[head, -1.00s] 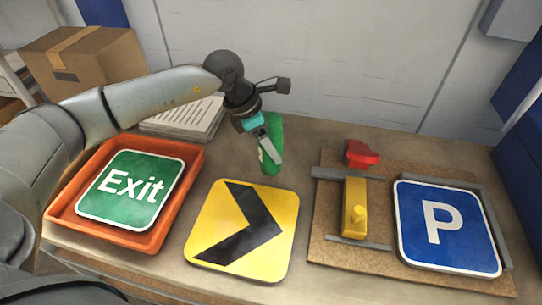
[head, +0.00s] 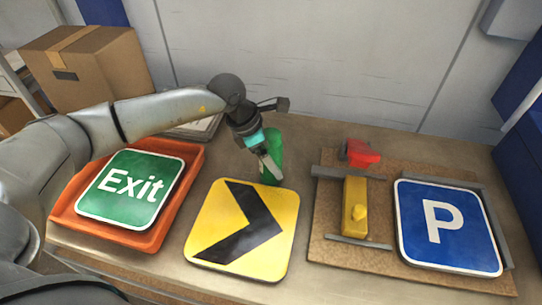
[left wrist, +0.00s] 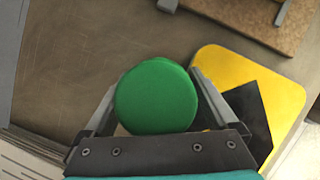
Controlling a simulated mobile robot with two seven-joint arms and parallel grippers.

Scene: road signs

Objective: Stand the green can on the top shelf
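The green can (head: 274,148) stands upright on the table behind the yellow arrow sign. Its round green top shows in the left wrist view (left wrist: 156,96), between the fingers. My left gripper (head: 268,165) is lowered over the can from the left. Its fingers are apart, one on each side of the can, and look open; any contact is hard to make out. Part of the can is hidden behind the gripper in the head view. A shelf unit (head: 14,72) shows partly at the left edge; its top level is not clear. My right gripper is not in view.
The orange tray (head: 190,172) with the Exit sign (head: 131,188) lies at left. The yellow arrow sign (head: 207,225) lies in front. A board (head: 325,215) holds a yellow block, a red piece and the blue P sign (head: 445,228). A cardboard box (head: 95,70) stands back left.

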